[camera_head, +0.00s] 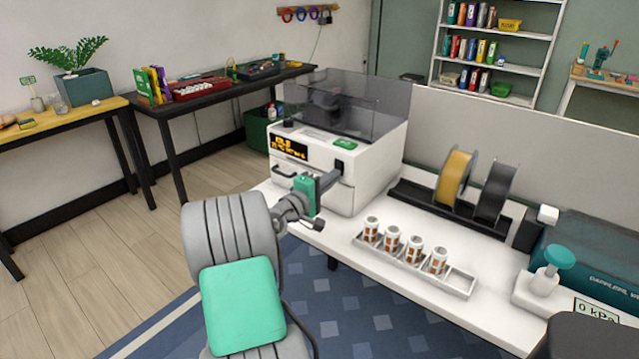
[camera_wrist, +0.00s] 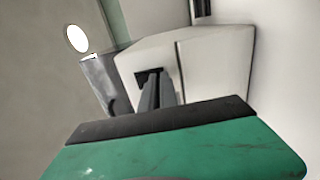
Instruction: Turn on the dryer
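The dryer appears to be the white boxy machine (camera_head: 375,170) with a clear smoky lid, on the white bench. My gripper (camera_head: 331,179) is just in front of the panel, close below the switch. In the wrist view, my gripper's fingers (camera_wrist: 157,92) are together, with nothing seen between them, pointing at a white surface. Contact cannot be told.
A metal tray (camera_head: 459,289) with several white-and-brown canisters stands right of the machine on the bench. Filament spools (camera_head: 455,177) stand behind it. A teal-topped hand pump (camera_head: 545,275) is at the far right. Open floor (camera_head: 90,240) lies to the left.

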